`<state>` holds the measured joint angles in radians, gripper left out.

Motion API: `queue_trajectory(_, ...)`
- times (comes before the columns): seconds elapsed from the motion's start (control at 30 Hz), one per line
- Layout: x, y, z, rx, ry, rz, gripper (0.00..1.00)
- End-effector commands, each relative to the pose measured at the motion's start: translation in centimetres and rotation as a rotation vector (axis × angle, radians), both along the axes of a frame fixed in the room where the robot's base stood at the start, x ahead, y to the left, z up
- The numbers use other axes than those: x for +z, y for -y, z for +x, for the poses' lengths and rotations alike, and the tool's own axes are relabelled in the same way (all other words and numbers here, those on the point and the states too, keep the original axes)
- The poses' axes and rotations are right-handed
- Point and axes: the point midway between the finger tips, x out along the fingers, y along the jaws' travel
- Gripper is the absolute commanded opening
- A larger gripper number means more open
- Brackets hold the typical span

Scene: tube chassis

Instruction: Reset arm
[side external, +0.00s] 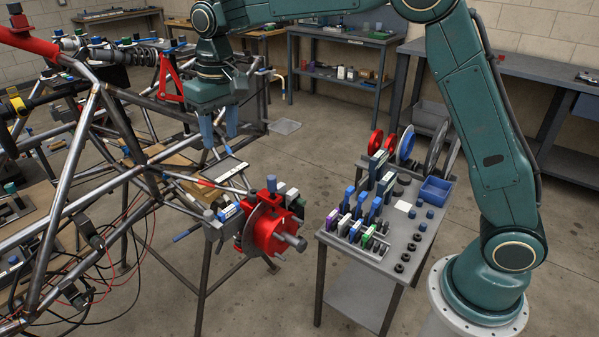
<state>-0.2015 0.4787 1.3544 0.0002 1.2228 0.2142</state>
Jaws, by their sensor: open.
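My gripper (218,133) hangs from the teal arm at the upper left centre, its two blue fingers pointing down and set apart. It is open, and I see nothing between the fingers. It is above and beside the tube chassis (112,108), a frame of grey metal tubes that fills the left side. A red hub with a disc (268,222) is mounted at the chassis's near right corner, below and right of my gripper. A tablet-like panel (222,171) lies below the fingers. Whether the fingers touch any tube cannot be told.
A small grey parts table (345,262) stands between the chassis and my base, holding several coloured parts, discs and a blue bin (436,190). Red wires (120,262) hang at the lower left. Benches line the back wall.

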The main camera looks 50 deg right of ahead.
Motion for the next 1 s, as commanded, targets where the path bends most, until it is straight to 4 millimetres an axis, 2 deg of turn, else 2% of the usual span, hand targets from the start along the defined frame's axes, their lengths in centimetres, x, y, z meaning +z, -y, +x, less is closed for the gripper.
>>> queue_trajectory(0.03,1.1,0.6,-1.0,-0.001,0.016,0.003,0.43)
queue_trajectory(0.2,3.5,2.3,-4.2,0.0,0.058,0.007,0.43)
queue_trajectory(0.5,6.5,4.9,-10.4,0.003,0.134,0.012,0.43)
queue_trajectory(0.73,7.6,6.7,-15.6,0.004,0.193,0.011,0.43)
queue_trajectory(1.0,7.4,8.3,-21.6,0.005,0.262,0.006,0.43)
